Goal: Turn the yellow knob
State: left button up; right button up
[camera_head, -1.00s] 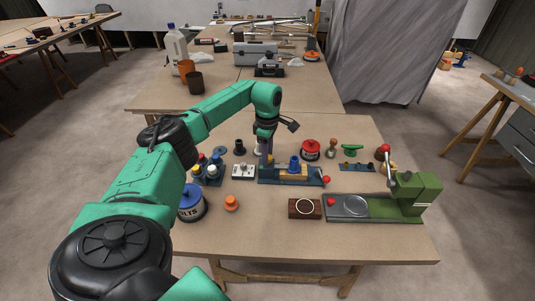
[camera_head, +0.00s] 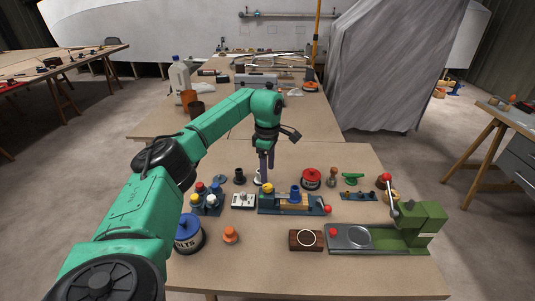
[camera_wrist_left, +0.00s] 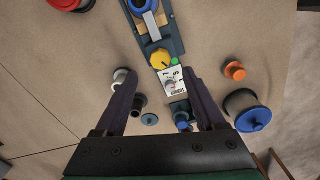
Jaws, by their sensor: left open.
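The yellow knob (camera_head: 268,188) sits at the left end of a blue base on the workbench. It also shows in the left wrist view (camera_wrist_left: 160,58), with a pointer shape on its top. My left gripper (camera_head: 265,178) hangs fingers down, just behind and above the knob in the head view. In the left wrist view its two dark fingers (camera_wrist_left: 160,74) are spread apart with nothing gripped between them. The knob appears beyond the fingertips, roughly between them, apart from both. My right gripper is in neither view.
A white switch box (camera_head: 243,201) stands left of the blue base, and a blue-lidded tub (camera_head: 188,232) and orange knob (camera_head: 230,236) are nearer. A red-topped spool (camera_head: 311,178) is behind. A green press (camera_head: 420,225) stands right. The front bench strip is bare.

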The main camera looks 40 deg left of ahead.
aim_at(268, 186)
pick_arm(q)
notch_tip(268, 186, up, 8)
jog(key=shift+r, duration=0.25)
jog(key=shift+f, duration=0.1)
